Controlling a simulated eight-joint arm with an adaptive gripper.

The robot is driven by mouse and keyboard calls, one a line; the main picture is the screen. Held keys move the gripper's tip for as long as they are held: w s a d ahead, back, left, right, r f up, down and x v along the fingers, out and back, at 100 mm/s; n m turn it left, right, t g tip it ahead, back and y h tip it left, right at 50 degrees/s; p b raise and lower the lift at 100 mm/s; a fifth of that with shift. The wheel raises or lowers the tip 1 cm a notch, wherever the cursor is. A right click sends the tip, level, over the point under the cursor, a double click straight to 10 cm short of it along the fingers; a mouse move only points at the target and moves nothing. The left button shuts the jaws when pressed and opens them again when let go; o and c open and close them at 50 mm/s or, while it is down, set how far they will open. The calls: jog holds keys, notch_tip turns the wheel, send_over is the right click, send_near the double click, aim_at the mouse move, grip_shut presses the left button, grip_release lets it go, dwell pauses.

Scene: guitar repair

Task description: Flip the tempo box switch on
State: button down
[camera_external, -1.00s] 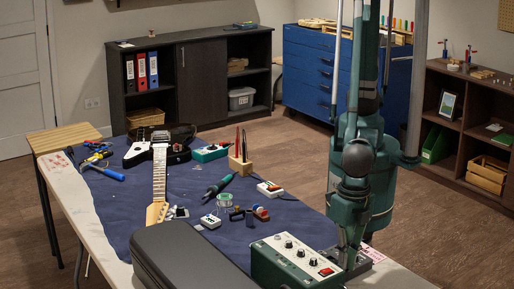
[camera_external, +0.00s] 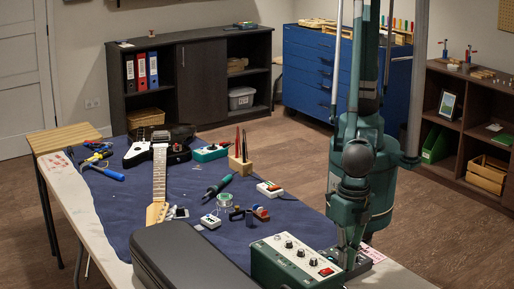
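A green box (camera_external: 292,266) with a pale top panel, several dark knobs and a red switch (camera_external: 326,272) stands at the front right of the table. No label that names it the tempo box can be read. A dark, flat box (camera_external: 363,262) sits just to its right, partly hidden by my arm. My gripper (camera_external: 347,264) points down at the right edge of the green box, over the dark box and close to the red switch. Whether it touches either box cannot be told. Its fingers look close together, but their gap is not clear. The switch position is too small to read.
A black case (camera_external: 190,258) lies left of the green box. Small boxes (camera_external: 269,189), a guitar (camera_external: 158,175), a screwdriver-like tool (camera_external: 219,185) and a wooden tool block (camera_external: 241,165) are on the blue mat (camera_external: 190,190). The table's right edge is close to my arm.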

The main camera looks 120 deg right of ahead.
jog(key=shift+d+f, duration=0.2)
jog(key=shift+f, duration=0.2)
jog(key=shift+s+b, duration=0.3)
jog(key=shift+s, duration=0.5)
jog(key=shift+s+a, duration=0.1)
jog(key=shift+r, duration=0.1)
jog(key=w+r+p, duration=0.3)
jog(key=r, duration=1.1)
jog(key=shift+w+r+p, duration=0.15)
jog(key=shift+r+p, duration=0.05)
jog(key=shift+p, duration=0.15)
jog(key=shift+a, duration=0.1)
